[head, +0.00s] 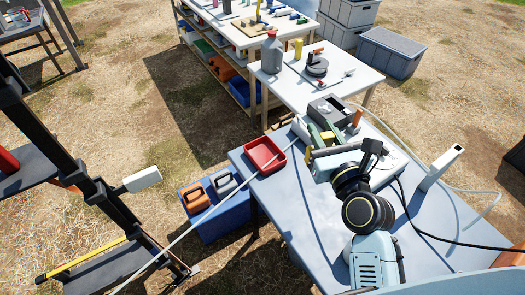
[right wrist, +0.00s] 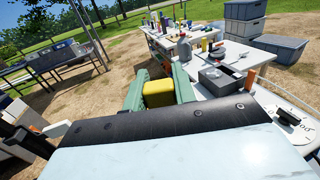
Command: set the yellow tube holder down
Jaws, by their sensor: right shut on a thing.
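The yellow tube holder (right wrist: 158,93) is between the two green fingers of my right gripper (right wrist: 160,92) in the right wrist view. The fingers close on its sides. In the head view the yellow holder (head: 327,136) shows only as a small patch at my right gripper (head: 320,137), over the far part of the blue-grey table (head: 300,205). My arm and fingers hide much of it there. I cannot tell whether its underside touches the table. My left gripper is not in view.
A red tray (head: 265,156) sits at the table's left edge. A grey box (head: 331,109) and an orange cylinder (head: 357,117) stand just beyond the gripper. The table's front left is clear.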

